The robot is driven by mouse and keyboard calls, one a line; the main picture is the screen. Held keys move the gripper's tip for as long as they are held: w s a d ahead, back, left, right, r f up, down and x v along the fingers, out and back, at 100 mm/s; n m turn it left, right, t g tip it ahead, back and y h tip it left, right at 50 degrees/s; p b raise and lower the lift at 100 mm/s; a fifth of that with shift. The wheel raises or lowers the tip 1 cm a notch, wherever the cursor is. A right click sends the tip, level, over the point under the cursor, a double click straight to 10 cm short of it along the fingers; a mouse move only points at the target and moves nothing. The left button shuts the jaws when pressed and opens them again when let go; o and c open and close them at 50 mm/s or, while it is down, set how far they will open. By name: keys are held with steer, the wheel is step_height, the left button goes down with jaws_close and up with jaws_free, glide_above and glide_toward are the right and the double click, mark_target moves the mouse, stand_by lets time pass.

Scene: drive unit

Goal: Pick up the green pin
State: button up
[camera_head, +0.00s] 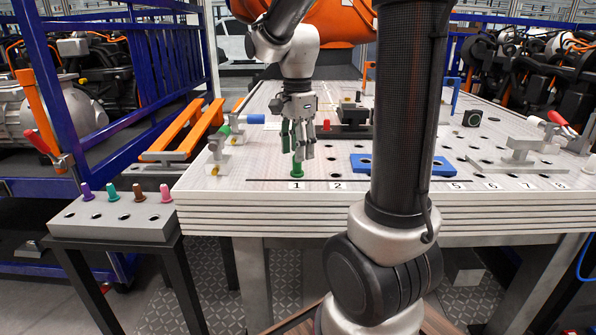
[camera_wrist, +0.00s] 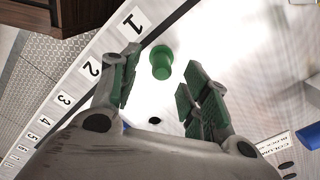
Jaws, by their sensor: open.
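The green pin (camera_head: 297,170) stands upright on the perforated table top at the label marked 1. In the wrist view the green pin (camera_wrist: 161,62) lies just ahead of the fingertips, near the label 1. My gripper (camera_head: 298,150) points down over the pin from above. Its green-padded fingers (camera_wrist: 157,85) are spread apart with nothing between them in the wrist view. Whether a finger touches the pin cannot be told.
A blue plate (camera_head: 440,166) lies right of the gripper, partly behind my arm. Clamps stand at the left (camera_head: 217,155) and right (camera_head: 518,150). The table's front edge is close to the pin.

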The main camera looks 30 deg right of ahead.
mark_target(297, 172)
step_height(297, 172, down, 4)
steer(key=shift+w+f, duration=0.1)
steer(key=shift+f, duration=0.1)
jaws_close()
steer(key=shift+r, duration=0.1)
step_height(297, 172, up, 10)
steer(key=shift+f, duration=0.1)
stand_by(0.5)
